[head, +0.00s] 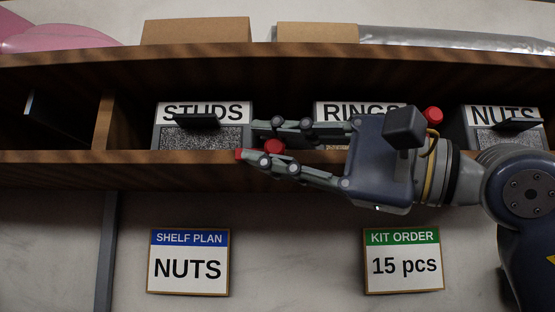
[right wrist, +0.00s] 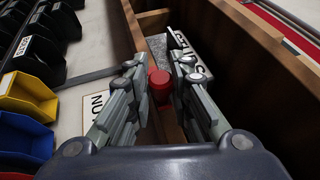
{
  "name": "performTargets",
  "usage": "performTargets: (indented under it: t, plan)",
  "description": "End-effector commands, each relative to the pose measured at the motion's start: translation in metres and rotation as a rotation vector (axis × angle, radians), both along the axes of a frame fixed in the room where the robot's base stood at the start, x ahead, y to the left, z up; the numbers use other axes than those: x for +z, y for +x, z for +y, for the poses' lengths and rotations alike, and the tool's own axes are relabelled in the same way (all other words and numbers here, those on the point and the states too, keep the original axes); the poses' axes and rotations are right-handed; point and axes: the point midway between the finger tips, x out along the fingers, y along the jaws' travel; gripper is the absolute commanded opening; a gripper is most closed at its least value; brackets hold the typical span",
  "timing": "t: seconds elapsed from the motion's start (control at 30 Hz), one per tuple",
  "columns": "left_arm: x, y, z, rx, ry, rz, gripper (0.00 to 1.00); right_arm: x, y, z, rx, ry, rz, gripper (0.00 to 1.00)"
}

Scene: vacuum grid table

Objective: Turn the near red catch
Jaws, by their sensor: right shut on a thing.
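A red catch (head: 274,146) sits at the front edge of the wooden shelf, between the STUDS and RINGS bins. My right gripper (head: 252,140) comes in from the right, with one finger above the catch and one below it. In the right wrist view, the round red catch (right wrist: 159,84) is between the two fingers of the right gripper (right wrist: 158,75), which are shut on it. A small red spot (head: 239,154) shows at the lower fingertip; I cannot tell what it is. A second red catch (head: 433,115) shows farther right. My left gripper is not in view.
The wooden shelf (head: 60,168) holds bins marked STUDS (head: 203,112), RINGS (head: 330,110) and NUTS (head: 490,113). Cardboard boxes (head: 196,30) stand above. Cards reading NUTS (head: 188,264) and 15 pcs (head: 403,262) are below. Yellow (right wrist: 28,97) and blue bins (right wrist: 22,140) lie left in the wrist view.

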Motion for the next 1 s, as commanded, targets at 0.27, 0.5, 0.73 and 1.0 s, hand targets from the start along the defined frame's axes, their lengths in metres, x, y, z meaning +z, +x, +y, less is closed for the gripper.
performTargets:
  t: [0.27,0.5,0.73,1.0]
  plan:
    - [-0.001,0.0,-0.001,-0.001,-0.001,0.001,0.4,0.002,-0.001,0.0,0.002,0.012,-0.003,0.0]
    - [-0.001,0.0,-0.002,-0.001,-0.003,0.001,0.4,0.002,-0.001,0.0,0.002,0.009,-0.002,0.39]
    - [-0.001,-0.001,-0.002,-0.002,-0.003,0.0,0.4,0.0,-0.001,-0.002,0.002,0.009,-0.001,0.39]
    - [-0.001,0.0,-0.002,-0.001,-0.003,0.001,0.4,-0.01,-0.015,-0.038,-0.002,0.009,-0.001,0.39]
